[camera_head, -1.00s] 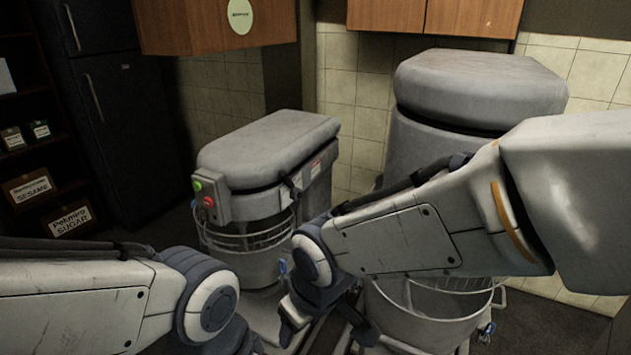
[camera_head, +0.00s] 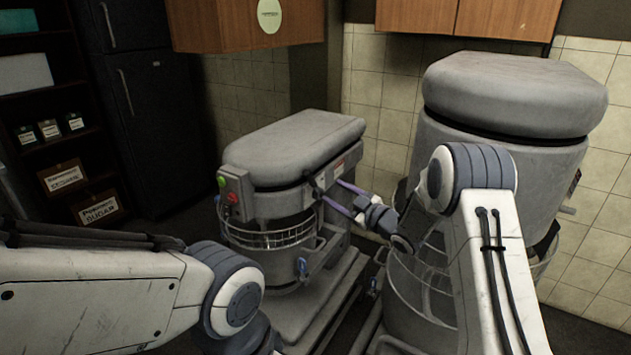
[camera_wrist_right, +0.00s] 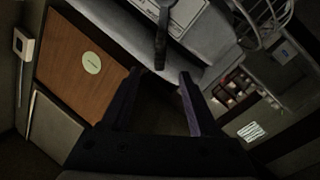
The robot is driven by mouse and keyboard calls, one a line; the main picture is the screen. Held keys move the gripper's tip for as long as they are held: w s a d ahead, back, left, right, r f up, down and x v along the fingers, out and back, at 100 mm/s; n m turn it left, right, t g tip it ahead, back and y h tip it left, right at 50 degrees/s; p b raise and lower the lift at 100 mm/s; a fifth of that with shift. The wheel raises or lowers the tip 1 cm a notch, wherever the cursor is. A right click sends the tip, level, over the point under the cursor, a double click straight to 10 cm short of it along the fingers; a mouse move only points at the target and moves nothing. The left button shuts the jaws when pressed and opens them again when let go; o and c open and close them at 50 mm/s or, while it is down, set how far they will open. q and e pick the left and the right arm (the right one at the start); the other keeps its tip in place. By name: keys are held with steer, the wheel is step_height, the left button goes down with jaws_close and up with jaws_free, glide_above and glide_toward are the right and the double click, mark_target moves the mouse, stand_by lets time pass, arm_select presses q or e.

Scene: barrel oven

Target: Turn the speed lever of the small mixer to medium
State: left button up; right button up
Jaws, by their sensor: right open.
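The small mixer (camera_head: 290,150) is the grey machine in the middle of the head view, with a green and a red button on its front. Its speed lever (camera_wrist_right: 162,28) is a dark bar at the top middle of the right wrist view, beside a pale label plate. My right gripper (camera_head: 331,191) is open at the mixer's right side. In the right wrist view its fingers (camera_wrist_right: 160,74) are apart, and the lever's end appears between the fingertips, with no grip on it. My left arm reaches in from the left, but its gripper is out of frame.
A larger mixer (camera_head: 510,95) stands close on the right, behind my right arm. A wire guard (camera_head: 270,238) surrounds the small mixer's bowl. A dark fridge (camera_head: 150,120) and a shelf with labelled boxes (camera_head: 64,176) are at the left. Wooden cabinets (camera_head: 245,25) hang above.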

mark_target(313, 179)
steer(key=p+x, duration=0.2)
steer(key=x, duration=0.7)
steer(key=shift+a, duration=0.1)
jaws_close()
stand_by(1.2)
